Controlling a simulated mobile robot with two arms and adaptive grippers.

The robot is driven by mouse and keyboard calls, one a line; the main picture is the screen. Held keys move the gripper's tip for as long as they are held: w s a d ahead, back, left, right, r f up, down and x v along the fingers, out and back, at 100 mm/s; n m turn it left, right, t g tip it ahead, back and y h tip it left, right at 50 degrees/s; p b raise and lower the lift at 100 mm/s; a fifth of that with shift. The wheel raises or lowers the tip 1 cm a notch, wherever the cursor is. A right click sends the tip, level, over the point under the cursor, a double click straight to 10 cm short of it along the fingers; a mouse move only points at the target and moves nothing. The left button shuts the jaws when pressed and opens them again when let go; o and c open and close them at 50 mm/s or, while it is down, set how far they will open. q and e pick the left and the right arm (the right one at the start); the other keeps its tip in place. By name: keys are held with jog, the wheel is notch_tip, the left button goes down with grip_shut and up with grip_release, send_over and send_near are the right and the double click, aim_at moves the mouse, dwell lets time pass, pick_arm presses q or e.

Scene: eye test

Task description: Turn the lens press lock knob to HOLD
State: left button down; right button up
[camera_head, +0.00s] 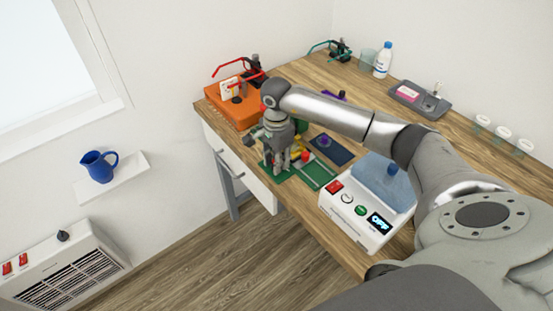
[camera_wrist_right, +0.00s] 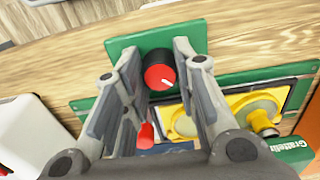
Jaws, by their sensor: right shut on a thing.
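The lens press shows as a green body (camera_wrist_right: 120,46) with yellow round parts (camera_wrist_right: 240,106) in the right wrist view; in the head view its green plate (camera_head: 317,174) lies near the table's front edge, partly behind my gripper. The lock knob (camera_wrist_right: 160,75) is black with a red face. Its white pointer line runs toward the lower right of the picture. No HOLD lettering is readable. My right gripper (camera_wrist_right: 158,62) is shut on the knob, one finger on each side; in the head view the gripper (camera_head: 280,168) points down at the press. My left gripper is not in view.
A white device with an OFF display (camera_head: 378,223) stands right of the press. An orange box (camera_head: 235,110) stands to the left. A dark blue tray (camera_head: 333,150) lies behind the press. A white bottle (camera_head: 383,60) and a grey tray (camera_head: 422,103) stand farther back.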

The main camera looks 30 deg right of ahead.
jog(key=shift+m+b, duration=0.45)
jog(key=shift+m, duration=0.15)
jog(key=m+b, duration=0.1)
jog(key=m, duration=0.1)
jog(key=shift+m, duration=0.3)
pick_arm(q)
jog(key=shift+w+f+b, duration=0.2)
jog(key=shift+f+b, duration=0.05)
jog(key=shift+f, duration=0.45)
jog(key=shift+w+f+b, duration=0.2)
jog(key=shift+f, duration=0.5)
pick_arm(e)
jog(key=shift+m, duration=1)
jog(key=o, duration=1.1)
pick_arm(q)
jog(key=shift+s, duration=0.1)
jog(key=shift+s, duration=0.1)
pick_arm(e)
jog(key=shift+r, duration=0.15)
jog(key=shift+r, duration=3.9)
